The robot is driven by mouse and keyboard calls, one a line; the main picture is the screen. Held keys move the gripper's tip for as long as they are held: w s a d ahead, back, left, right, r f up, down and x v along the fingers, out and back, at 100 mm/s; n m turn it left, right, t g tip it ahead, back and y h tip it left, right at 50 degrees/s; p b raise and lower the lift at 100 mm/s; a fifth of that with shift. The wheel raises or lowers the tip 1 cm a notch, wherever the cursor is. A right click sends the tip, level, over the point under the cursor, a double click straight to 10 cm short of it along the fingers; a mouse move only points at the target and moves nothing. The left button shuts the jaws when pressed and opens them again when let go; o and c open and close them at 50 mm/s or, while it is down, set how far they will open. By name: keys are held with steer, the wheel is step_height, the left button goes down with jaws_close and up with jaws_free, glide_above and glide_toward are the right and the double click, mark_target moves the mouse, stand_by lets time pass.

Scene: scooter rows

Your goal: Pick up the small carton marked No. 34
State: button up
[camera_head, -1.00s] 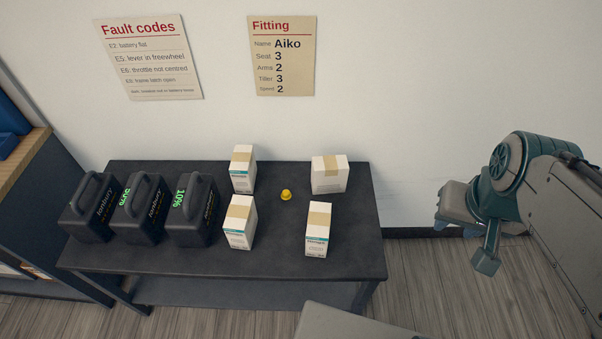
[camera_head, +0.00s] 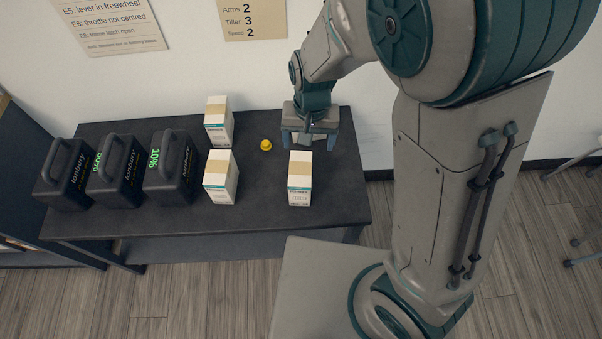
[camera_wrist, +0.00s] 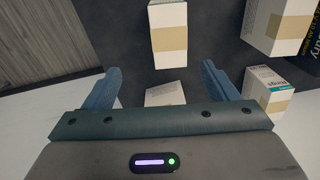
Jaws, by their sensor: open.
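Several small white cartons with tan tape stand on the dark table; I cannot read No. 34 on any. The back-right carton shows in the wrist view (camera_wrist: 166,95), partly behind the gripper body and between the fingers' lines; the gripper hides it in the head view. My gripper (camera_head: 308,142) is open, pointing down over it; its fingers also show in the wrist view (camera_wrist: 160,68). I cannot tell how far down they reach. The front-right carton (camera_head: 299,178), front-left carton (camera_head: 220,177) and back-left carton (camera_head: 219,121) stand apart from it.
A small yellow object (camera_head: 265,145) lies left of my gripper. Three black battery packs (camera_head: 171,168) with handles stand at the left of the table (camera_head: 262,211). The wall is close behind. A dark shelf unit (camera_head: 18,185) stands at far left.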

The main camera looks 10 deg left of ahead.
mark_target(300, 168)
steer(key=f, duration=0.3)
steer(key=a+f, duration=0.1)
steer(key=f, duration=0.2)
steer(key=f+b, duration=0.1)
steer(key=f, duration=0.2)
steer(key=shift+s+a+f, duration=0.1)
steer(key=shift+a+f, duration=0.1)
steer(key=shift+f, duration=0.2)
steer(key=shift+a+f+b, duration=0.2)
steer(key=shift+f+b, duration=0.15)
steer(key=shift+f, duration=2.4)
steer(key=c, duration=1.2)
steer(key=shift+r, duration=0.1)
